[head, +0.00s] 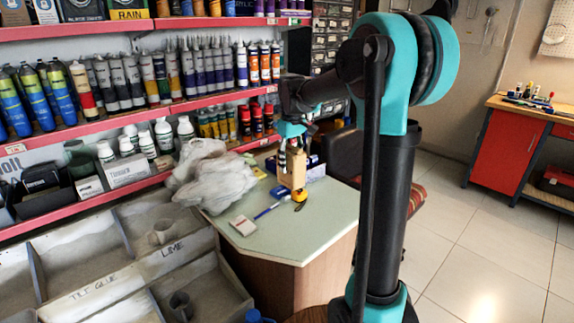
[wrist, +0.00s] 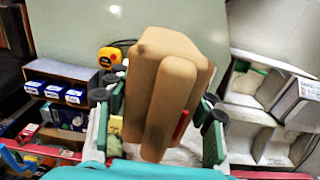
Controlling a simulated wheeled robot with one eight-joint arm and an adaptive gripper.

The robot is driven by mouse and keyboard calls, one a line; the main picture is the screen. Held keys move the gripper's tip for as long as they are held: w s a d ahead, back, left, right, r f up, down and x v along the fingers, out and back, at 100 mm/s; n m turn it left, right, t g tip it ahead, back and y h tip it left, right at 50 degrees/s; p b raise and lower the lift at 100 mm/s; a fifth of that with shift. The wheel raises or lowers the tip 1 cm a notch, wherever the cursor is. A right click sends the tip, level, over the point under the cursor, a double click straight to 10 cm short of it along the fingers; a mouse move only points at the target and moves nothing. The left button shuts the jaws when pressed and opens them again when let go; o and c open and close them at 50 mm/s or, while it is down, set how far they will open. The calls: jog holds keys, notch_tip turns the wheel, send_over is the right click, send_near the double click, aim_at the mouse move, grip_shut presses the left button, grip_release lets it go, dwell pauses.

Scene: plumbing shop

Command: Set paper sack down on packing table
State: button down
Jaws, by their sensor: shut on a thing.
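My gripper (head: 292,148) is shut on the brown paper sack (head: 296,170) and holds it upright over the packing table (head: 315,232), which has a pale green top. In the wrist view the sack (wrist: 165,85) fills the middle, between my gripper's fingers (wrist: 158,125). The table top (wrist: 75,30) shows behind it. The sack's lower end appears close to the yellow tape measure (head: 299,196) in the head view; I cannot tell whether it touches anything.
White plastic bags (head: 215,177) crowd the table's left side. A notepad (head: 243,225) and a blue pen (head: 268,210) lie on top. The front right of the table top is clear. Stocked shelves (head: 130,110) stand behind, and grey bins (head: 160,240) at left.

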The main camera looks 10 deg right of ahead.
notch_tip(320, 180, down, 17)
jog(key=shift+r, duration=0.15)
dwell(0.5)
jog(key=c, duration=0.6)
grip_release()
